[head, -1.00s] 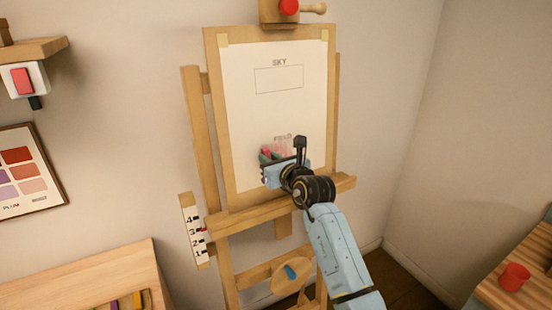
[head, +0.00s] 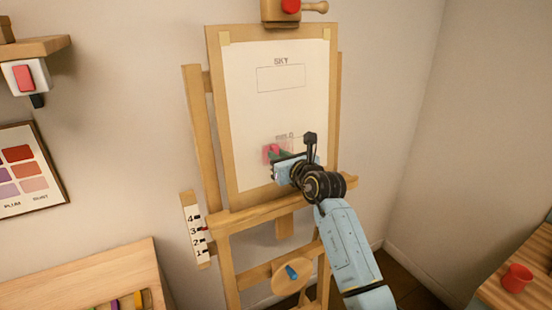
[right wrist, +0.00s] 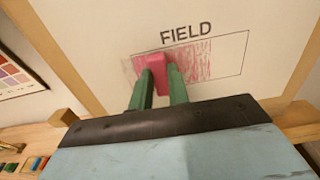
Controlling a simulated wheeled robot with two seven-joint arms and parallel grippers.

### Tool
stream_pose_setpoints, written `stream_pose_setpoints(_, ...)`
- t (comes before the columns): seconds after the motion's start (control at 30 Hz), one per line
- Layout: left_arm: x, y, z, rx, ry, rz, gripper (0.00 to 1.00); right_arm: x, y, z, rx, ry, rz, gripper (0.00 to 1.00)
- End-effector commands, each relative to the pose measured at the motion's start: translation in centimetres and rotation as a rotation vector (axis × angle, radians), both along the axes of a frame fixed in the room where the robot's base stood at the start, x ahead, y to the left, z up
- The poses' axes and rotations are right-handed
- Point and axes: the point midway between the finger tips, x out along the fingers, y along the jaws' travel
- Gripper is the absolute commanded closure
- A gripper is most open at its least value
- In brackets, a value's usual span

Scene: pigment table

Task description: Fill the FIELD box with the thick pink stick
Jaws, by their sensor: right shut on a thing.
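The thick pink stick (right wrist: 157,61) is held between the green fingers of my right gripper (right wrist: 158,88), which is shut on it. The stick's end is at the paper, over the left part of the FIELD box (right wrist: 228,55); I cannot tell if it touches. Pink strokes cover the box's left and middle, with some spilling past its left edge. The right part of the box is bare paper. In the head view my right gripper (head: 277,155) hides much of the box, and the pink stick (head: 269,151) shows at its tip. My left gripper is not in view.
The paper (head: 252,120) is taped to a board on a wooden easel (head: 195,130). An empty SKY box (head: 281,79) is above. A numbered scale (head: 195,232) hangs at the easel's left. A red cup (head: 516,277) stands on a table at right.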

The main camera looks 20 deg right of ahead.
Motion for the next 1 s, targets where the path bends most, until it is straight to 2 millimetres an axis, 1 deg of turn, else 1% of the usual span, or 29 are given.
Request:
stream_pose_setpoints(0.3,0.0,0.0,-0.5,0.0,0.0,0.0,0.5,0.1,-2.2,0.0,-0.002,0.001,-0.002,1.0)
stream_pose_setpoints(0.57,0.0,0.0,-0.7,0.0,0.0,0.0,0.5,0.2,-2.9,0.0,-0.001,0.0,-0.001,1.0)
stream_pose_setpoints(0.83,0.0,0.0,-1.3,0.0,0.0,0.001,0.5,0.4,-4.7,-0.1,-0.003,0.0,-0.002,1.0)
stream_pose_setpoints(1.0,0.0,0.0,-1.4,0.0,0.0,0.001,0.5,0.4,-5.2,0.0,0.0,0.001,-0.001,1.0)
